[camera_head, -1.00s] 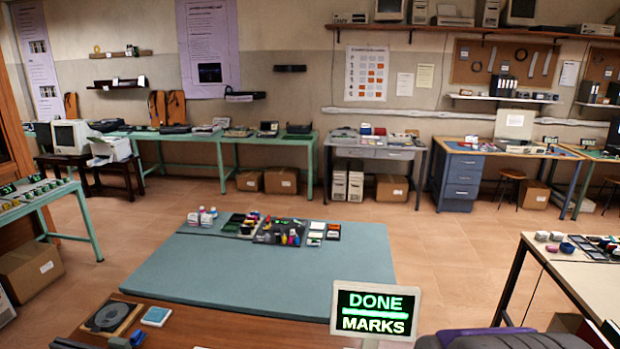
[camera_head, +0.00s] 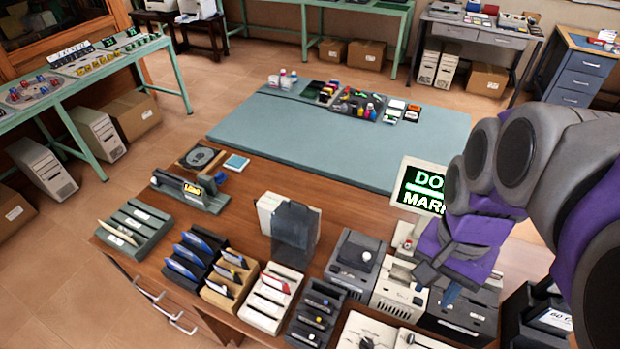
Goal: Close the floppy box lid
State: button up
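What looks like the floppy box (camera_head: 268,210) is a cream box near the middle of the wooden desk. A dark, smoky lid (camera_head: 294,232) stands upright at its front right side, so the box looks open. The lid hides much of the box, and I cannot see what is inside. My purple and grey arm reaches in from the right. My gripper (camera_head: 436,278) is low over the right side of the desk, to the right of the box and apart from it. Its fingers are too small and dark to tell open from shut.
Several floppy racks (camera_head: 230,276) stand along the front edge. Grey and beige drive units (camera_head: 355,262) stand between the box and my gripper. A sign (camera_head: 416,188) stands behind. The blue-green mat (camera_head: 330,150) is mostly bare, and some desk left of the box is clear.

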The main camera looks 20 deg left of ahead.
jog(key=w+a+r+m, duration=0.2)
jog(key=w+a+m, duration=0.3)
jog(key=w+a, duration=0.6)
jog(key=w+a+r+m, duration=0.2)
jog(key=w+a+m, duration=0.4)
jog(key=w+a, duration=0.45)
jog(key=w+a+f+m+t, duration=0.1)
jog(key=w+a+f+m, duration=0.25)
jog(key=a, duration=0.65)
jog(key=f+b, duration=0.4)
jog(key=f, duration=1.2)
jog(key=shift+s+f+b, duration=0.2)
jog(key=shift+b, duration=0.15)
grip_shut()
